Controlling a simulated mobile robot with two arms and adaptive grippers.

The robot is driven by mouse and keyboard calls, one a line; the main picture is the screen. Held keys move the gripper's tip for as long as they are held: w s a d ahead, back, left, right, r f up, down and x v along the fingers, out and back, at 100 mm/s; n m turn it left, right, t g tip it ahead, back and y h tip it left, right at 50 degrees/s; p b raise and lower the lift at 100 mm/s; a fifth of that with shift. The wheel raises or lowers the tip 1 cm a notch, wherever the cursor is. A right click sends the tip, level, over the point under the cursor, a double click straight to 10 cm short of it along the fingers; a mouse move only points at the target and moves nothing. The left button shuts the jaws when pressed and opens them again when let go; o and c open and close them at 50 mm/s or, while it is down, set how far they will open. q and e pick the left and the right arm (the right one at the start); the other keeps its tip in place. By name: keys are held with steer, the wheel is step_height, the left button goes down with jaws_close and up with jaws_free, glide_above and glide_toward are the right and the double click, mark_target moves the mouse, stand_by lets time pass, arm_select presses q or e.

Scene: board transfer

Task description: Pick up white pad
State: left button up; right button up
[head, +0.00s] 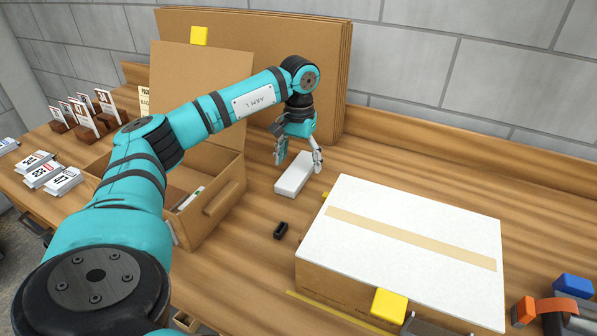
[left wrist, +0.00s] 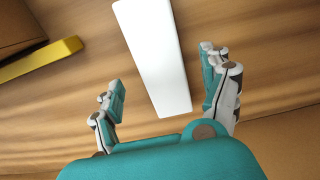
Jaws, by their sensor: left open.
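The white pad (head: 294,176) is a slim white block lying flat on the wooden table, between the open cardboard box and the white-topped box. My left gripper (head: 298,160) is above the pad's far end, its fingers spread open. In the left wrist view the pad (left wrist: 155,50) runs from the top edge down to between the two fingers of the left gripper (left wrist: 165,95). Neither finger appears to touch it. My right gripper is not in view.
An open cardboard box (head: 222,200) stands left of the pad. A white-topped box (head: 400,245) stands at right. A small black object (head: 281,230) lies between them. Large cardboard sheets (head: 335,75) lean on the wall behind. A tape dispenser (head: 548,312) is at lower right.

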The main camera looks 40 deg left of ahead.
arm_select(q)
steer(key=shift+a+f, duration=0.15)
steer(key=shift+f, duration=1.25)
steer(key=c, duration=1.1)
steer(key=shift+o, duration=0.2)
steer(key=shift+r, duration=0.1)
